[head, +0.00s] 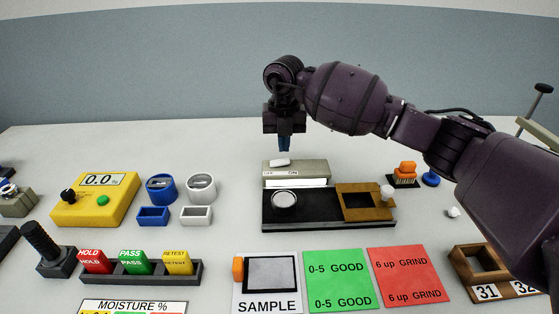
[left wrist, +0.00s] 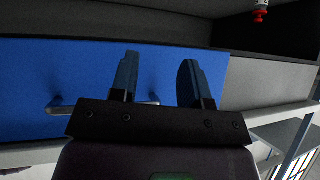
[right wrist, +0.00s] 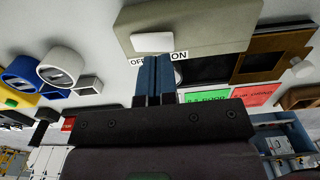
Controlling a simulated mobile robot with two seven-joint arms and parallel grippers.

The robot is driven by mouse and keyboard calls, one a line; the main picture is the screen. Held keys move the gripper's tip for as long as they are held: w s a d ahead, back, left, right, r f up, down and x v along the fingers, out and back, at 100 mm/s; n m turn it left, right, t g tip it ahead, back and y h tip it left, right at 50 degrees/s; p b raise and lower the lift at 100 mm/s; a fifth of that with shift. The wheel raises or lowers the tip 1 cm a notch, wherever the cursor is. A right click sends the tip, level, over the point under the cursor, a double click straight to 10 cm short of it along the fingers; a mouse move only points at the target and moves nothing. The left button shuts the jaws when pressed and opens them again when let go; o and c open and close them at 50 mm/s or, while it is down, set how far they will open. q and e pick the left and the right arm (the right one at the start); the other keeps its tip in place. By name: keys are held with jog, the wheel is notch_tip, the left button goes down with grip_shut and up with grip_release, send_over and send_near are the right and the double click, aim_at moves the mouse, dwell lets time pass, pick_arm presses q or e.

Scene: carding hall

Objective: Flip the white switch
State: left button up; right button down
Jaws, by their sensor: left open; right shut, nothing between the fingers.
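The white switch (head: 279,162) sits on top of a beige-grey box (head: 312,168), towards its left end, with OFF and ON lettering on the front. It also shows in the right wrist view (right wrist: 152,42), nearer OFF than ON. My right gripper (head: 284,149) is shut and empty, its blue fingertips pointing down just above the switch. In the right wrist view the fingertips overlap the label edge beside the switch; I cannot tell whether they touch it. My left gripper (left wrist: 156,72) is open and empty in front of a blue panel (left wrist: 60,75), away from the switch.
A black base (head: 310,215) with a round dish and brown frame stands in front of the box. Left are a yellow meter (head: 94,199), blue and white cups and coloured blocks. Sample, green and red cards lie at the front. The table behind the box is clear.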

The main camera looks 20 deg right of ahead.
aim_at(284, 161)
pick_arm(q)
jog(key=shift+s+f+b, duration=0.2)
jog(key=shift+f+b, duration=0.1)
jog(key=shift+f, duration=0.15)
pick_arm(e)
jog(key=shift+f, duration=1.95)
dwell(1.3)
jog(key=shift+r+p, duration=0.4)
jog(key=shift+r, duration=0.45)
jog(key=shift+r+p, duration=1.25)
jog(key=shift+r, duration=1.55)
pick_arm(q)
jog(key=shift+t, duration=0.4)
jog(key=r, duration=0.1)
jog(key=w+r, duration=0.1)
jog(key=r, duration=0.1)
jog(key=w+r, duration=0.1)
jog(key=r, duration=0.1)
jog(key=shift+r, duration=0.1)
pick_arm(e)
jog(key=shift+f, duration=0.1)
